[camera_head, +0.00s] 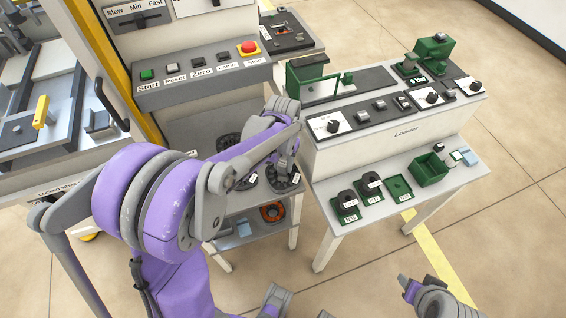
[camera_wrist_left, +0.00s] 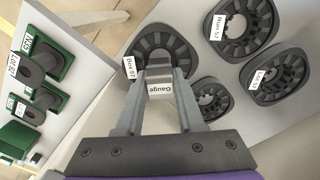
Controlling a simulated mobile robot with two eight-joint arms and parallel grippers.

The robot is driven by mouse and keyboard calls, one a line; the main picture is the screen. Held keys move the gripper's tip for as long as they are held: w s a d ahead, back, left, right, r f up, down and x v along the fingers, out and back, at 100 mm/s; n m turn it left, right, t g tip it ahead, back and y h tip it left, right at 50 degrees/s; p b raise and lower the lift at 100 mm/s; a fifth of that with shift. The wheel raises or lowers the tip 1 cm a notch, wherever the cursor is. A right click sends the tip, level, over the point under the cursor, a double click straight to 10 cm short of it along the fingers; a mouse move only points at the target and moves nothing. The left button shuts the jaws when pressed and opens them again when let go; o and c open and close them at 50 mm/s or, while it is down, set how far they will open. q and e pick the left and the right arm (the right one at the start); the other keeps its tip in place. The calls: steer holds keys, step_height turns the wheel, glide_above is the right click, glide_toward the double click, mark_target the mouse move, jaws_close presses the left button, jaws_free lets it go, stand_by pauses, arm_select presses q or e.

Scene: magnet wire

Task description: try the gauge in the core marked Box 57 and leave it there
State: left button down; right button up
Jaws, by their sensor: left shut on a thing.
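My left gripper (camera_wrist_left: 160,98) is shut on the gauge (camera_wrist_left: 160,88), a small grey block with a white "Gauge" label. The core marked Box 57 (camera_wrist_left: 158,38) is a dark slotted ring at the top middle of the left wrist view. The gauge is in front of the ring's lower side; the fingers hide that part, and I cannot tell whether the gauge is in a slot. In the head view my left gripper (camera_head: 287,166) is down at this core on the table's right end. Part of my right gripper (camera_head: 410,289) shows at bottom right; its jaws are unclear.
Other dark cores, marked Run 57 (camera_wrist_left: 240,25) and Lot 57 (camera_wrist_left: 278,75), stand close by, with another core (camera_wrist_left: 210,98) beside the gripper. The Loader bench (camera_head: 400,150) stands right of the table, carrying green holders (camera_head: 346,208). An orange ring (camera_head: 272,211) lies on the lower shelf.

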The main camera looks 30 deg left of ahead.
arm_select(q)
steer(key=shift+f+b, duration=1.1)
steer(key=shift+f, duration=0.35)
stand_by(0.5)
steer(key=shift+c, duration=2.2)
jaws_free()
steer(key=shift+r, duration=0.1)
steer(key=shift+r+p, duration=1.75)
steer(key=shift+r, duration=0.7)
